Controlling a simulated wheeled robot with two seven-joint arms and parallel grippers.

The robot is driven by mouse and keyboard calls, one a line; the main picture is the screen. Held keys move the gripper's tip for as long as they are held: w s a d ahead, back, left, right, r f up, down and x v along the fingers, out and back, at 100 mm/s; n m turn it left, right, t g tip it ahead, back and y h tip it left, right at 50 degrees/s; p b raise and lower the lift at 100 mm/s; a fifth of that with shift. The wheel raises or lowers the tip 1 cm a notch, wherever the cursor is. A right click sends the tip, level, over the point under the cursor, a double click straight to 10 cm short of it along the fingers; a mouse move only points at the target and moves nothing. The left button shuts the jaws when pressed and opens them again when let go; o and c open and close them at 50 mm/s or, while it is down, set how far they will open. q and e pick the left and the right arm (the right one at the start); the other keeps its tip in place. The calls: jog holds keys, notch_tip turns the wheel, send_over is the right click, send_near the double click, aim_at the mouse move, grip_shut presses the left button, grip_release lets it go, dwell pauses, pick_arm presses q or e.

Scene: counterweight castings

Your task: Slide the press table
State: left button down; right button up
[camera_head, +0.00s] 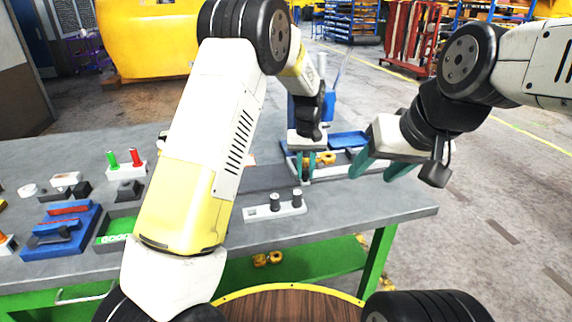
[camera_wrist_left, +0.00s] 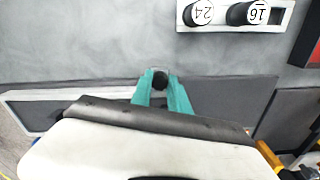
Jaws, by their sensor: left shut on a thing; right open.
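A dark grey flat strip (camera_head: 262,178), which looks like the press table, lies on the workbench beside my left gripper. It also shows in the left wrist view (camera_wrist_left: 235,92), partly hidden by the gripper. My left gripper (camera_head: 304,168) points down, its teal fingers (camera_wrist_left: 160,95) shut on a small dark round knob (camera_wrist_left: 160,79). How the knob joins the strip is hidden. A blue press-like machine (camera_head: 327,105) stands behind, partly hidden by my left arm. My right gripper (camera_head: 382,168) is open and empty, over the right part of the bench.
A white block with two dark knobs (camera_head: 275,211) sits in front of the left gripper; the wrist view shows them labelled 24 and 16. Blue trays (camera_head: 348,140) with yellow-orange parts lie behind. Blue fixtures (camera_head: 62,228) and a green-lined tray (camera_head: 118,224) stand left. The bench's (camera_head: 385,204) front right is clear.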

pick_arm(q)
jog(key=shift+w+d, duration=0.25)
jog(key=shift+d, duration=0.65)
jog(key=shift+w+d, duration=0.2)
jog(key=shift+d, duration=0.8)
jog(key=c, duration=1.3)
grip_release()
jog(key=shift+d, duration=0.1)
jog(key=shift+o, duration=0.2)
jog(key=shift+w, duration=0.1)
